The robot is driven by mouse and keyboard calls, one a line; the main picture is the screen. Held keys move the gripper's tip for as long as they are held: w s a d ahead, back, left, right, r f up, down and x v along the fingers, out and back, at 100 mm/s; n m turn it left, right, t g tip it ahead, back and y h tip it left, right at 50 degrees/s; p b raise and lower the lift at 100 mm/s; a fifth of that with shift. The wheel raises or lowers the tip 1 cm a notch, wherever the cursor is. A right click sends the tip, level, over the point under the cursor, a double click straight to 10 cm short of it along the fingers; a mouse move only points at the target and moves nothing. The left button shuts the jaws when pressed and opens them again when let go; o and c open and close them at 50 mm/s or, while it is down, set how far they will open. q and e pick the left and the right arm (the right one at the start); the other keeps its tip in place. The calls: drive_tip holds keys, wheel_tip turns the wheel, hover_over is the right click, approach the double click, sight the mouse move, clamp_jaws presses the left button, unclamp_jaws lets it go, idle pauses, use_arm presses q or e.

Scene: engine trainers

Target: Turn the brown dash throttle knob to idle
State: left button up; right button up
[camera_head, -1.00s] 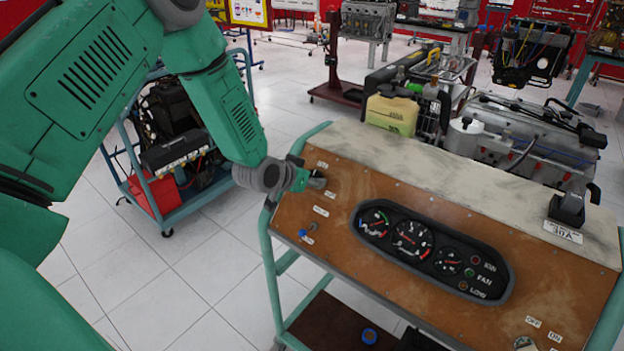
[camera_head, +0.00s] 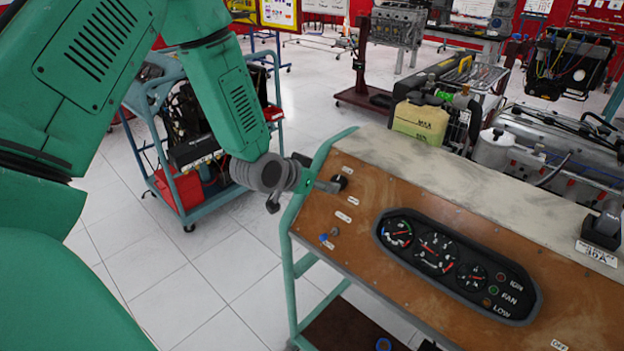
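The brown dash panel (camera_head: 385,190) slopes on top of a green-framed cart. A small dark round knob (camera_head: 341,181), which appears to be the throttle knob, sits at its upper left, below a white label. Its pointer direction is too small to read. My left gripper (camera_head: 308,188) is at the panel's left edge, just left of this knob. Its fingers look spread, one grey finger pointing right close to the knob and a dark one lower left. I see nothing held; whether the near finger touches the knob I cannot tell. My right gripper is not in view.
A gauge cluster (camera_head: 455,265) sits mid-panel. A blue knob (camera_head: 323,238) and a small toggle are at lower left. The cart's green frame (camera_head: 292,225) runs beside my gripper. A blue trolley (camera_head: 150,120) stands behind my arm; the floor between is clear.

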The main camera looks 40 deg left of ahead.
use_arm(q)
drive_tip(key=shift+v, duration=2.35)
drive_tip(key=s+d+f+g+b, duration=0.35)
drive_tip(key=s+f, duration=0.35)
drive_tip(key=f, duration=0.5)
drive_tip(key=s+d+f+g+b, duration=0.2)
drive_tip(key=s+d+f+b, duration=0.15)
drive_tip(key=s+f, duration=0.55)
drive_tip(key=s+d+f+g+b, duration=0.1)
drive_tip(key=s+f+g+b, duration=0.1)
drive_tip(key=s+f, duration=0.4)
drive_tip(key=s+d+f+g+y+b, duration=0.1)
drive_tip(key=s+d+f+g+b, duration=0.1)
drive_tip(key=s+f, duration=0.5)
drive_tip(key=shift+s+d+g+b, duration=0.2)
drive_tip(key=shift+s+g+b, duration=0.2)
drive_tip(key=shift+b, duration=0.2)
drive_tip(key=shift+w+f, duration=0.1)
